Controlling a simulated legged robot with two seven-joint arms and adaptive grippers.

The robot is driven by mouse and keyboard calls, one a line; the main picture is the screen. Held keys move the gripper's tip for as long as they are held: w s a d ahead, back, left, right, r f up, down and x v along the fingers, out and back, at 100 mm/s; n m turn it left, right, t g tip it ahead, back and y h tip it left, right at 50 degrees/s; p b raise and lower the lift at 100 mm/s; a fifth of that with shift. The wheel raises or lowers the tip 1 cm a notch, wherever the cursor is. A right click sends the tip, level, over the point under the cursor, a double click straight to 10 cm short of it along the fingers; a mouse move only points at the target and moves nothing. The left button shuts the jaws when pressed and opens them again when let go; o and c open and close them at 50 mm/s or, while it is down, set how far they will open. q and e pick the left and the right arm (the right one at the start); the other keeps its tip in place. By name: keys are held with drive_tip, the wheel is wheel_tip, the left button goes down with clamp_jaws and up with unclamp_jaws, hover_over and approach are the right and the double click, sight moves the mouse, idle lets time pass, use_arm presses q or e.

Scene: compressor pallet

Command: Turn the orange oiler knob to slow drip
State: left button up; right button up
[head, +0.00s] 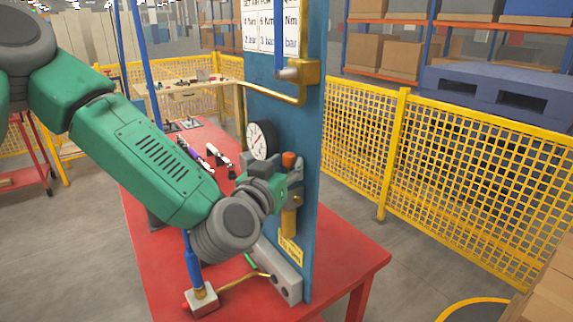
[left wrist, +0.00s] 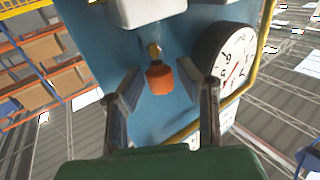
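The orange oiler knob (head: 289,158) sits on top of the oiler on the blue panel (head: 262,95). In the left wrist view the knob (left wrist: 160,80) shows between the two fingers of my left gripper (left wrist: 163,100), with a gap on each side. The fingers are open and seem not to touch it. In the head view my left gripper (head: 277,182) is at the panel, just below and left of the knob, and partly hides the oiler. The oiler's amber lower part (head: 289,222) shows beneath it. My right gripper is not in view.
A round white gauge (head: 261,140) is on the panel left of the knob, close to one finger in the wrist view. A yellow pipe (head: 300,85) runs above. The panel stands on a red table (head: 340,255). A yellow mesh fence (head: 450,170) stands to the right.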

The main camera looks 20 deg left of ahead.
use_arm(q)
drive_tip(key=shift+s, duration=0.15)
drive_tip(key=s, duration=0.7)
drive_tip(key=shift+a, duration=0.4)
drive_tip(key=shift+f, duration=0.15)
drive_tip(key=s+a+r+m+g+h+b, duration=0.1)
drive_tip(key=s+a+m+g+h+b, duration=0.25)
drive_tip(key=a+m+h, duration=0.35)
drive_tip(key=shift+n+t+h, duration=0.25)
drive_tip(key=shift+n+h, duration=0.15)
drive_tip(key=shift+h, duration=0.1)
drive_tip(key=p+x, duration=0.3)
drive_tip(key=x, duration=1)
drive_tip(key=shift+w+d+r, duration=0.1)
drive_tip(key=shift+w+d, duration=0.1)
